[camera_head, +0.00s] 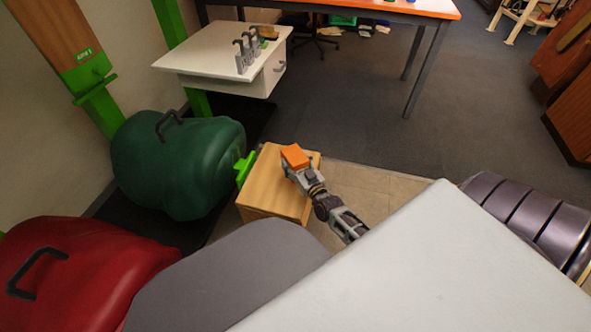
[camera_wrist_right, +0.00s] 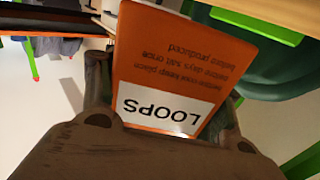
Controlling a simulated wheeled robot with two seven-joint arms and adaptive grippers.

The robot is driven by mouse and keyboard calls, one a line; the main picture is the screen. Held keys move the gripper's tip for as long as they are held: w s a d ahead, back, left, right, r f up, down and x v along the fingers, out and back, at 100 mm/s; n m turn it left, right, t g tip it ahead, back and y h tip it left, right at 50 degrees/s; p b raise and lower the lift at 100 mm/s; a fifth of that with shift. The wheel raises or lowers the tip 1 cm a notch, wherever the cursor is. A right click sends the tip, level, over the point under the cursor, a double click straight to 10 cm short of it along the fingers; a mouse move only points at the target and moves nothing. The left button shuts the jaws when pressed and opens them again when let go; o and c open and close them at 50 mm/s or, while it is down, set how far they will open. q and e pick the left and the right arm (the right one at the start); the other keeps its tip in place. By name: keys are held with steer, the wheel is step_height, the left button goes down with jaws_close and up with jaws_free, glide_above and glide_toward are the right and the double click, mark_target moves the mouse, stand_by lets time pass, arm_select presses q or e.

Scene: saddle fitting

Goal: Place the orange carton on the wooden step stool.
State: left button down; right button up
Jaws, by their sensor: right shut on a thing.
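The orange carton (camera_head: 295,156) shows over the right side of the wooden step stool (camera_head: 265,187) in the head view. My right gripper (camera_head: 301,172) is shut on the carton. In the right wrist view the carton (camera_wrist_right: 195,55) fills the middle, with its white "LOOPS" label upside down. The right gripper's fingers (camera_wrist_right: 166,100) lie on either side of it. A light wooden edge, likely the stool's (camera_wrist_right: 262,18), shows behind the carton. I cannot tell whether the carton touches the stool top. My left gripper is not in view.
A green saddle-like form (camera_head: 178,165) with a dark handle stands left of the stool, with a bright green bracket (camera_head: 244,168) between them. A red form (camera_head: 85,275) lies front left. A white cabinet (camera_head: 215,52) stands behind. Open floor (camera_head: 350,110) lies beyond the stool.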

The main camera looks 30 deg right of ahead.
steer(key=shift+f+b, duration=1.05)
steer(key=shift+f, duration=0.75)
steer(key=shift+f, duration=0.1)
steer(key=o, duration=1.4)
steer(key=shift+s, duration=0.1)
